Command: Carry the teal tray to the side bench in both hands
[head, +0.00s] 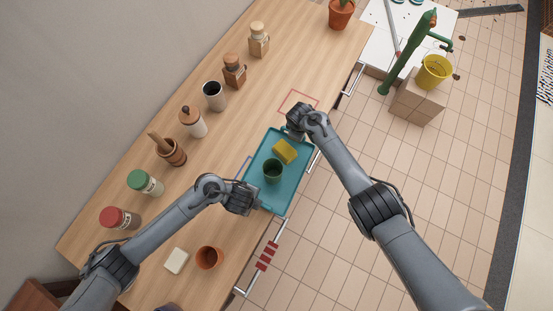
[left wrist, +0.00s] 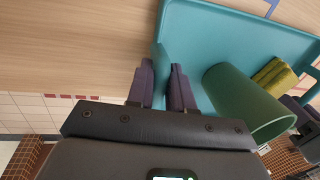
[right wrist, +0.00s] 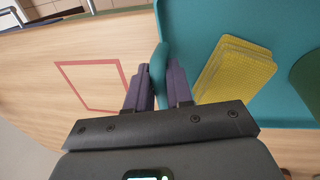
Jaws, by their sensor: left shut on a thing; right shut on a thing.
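The teal tray (head: 262,198) lies over the wooden counter near its front edge. I cannot tell whether the tray touches the counter.
A red outlined square (head: 298,102) is on the counter (head: 310,45) beyond the tray. Jars, a mortar (head: 172,153) and a metal cup (head: 214,96) line the back. A terracotta pot (head: 209,257) and white block (head: 176,261) stand near. A white table (head: 385,25) and green pump (head: 408,50) are far right.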

